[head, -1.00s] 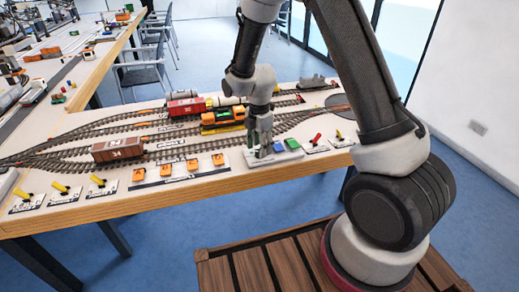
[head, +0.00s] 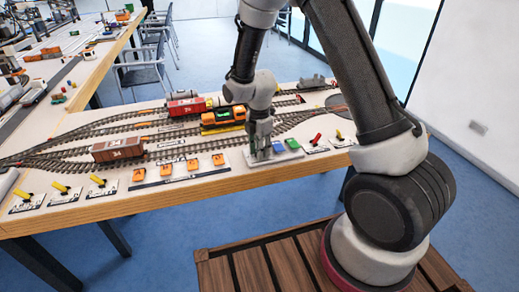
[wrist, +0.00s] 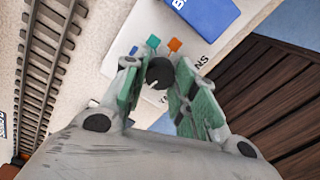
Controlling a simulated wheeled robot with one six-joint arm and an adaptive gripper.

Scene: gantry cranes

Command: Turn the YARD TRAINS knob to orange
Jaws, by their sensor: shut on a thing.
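The knob (wrist: 161,73) is a dark round knob with a small white mark on a white panel (wrist: 118,60). Teal (wrist: 153,41), blue (wrist: 133,50) and orange (wrist: 175,44) marks lie around its far side. My gripper (wrist: 158,85) has its green-padded fingers on either side of the knob, shut on it. Part of a printed label, ending in "NS", shows beside the right finger. The fingers hide much of the panel. In the head view my gripper (head: 262,150) points down at the left end of the panel near the table's front edge, and hides the knob.
Blue (head: 277,146) and green (head: 292,144) blocks sit just right of my gripper. A red lever (head: 315,139) stands farther right. Orange switches (head: 192,165) lie to the left. Tracks with a brown wagon (head: 117,149) and an orange locomotive (head: 223,115) run behind.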

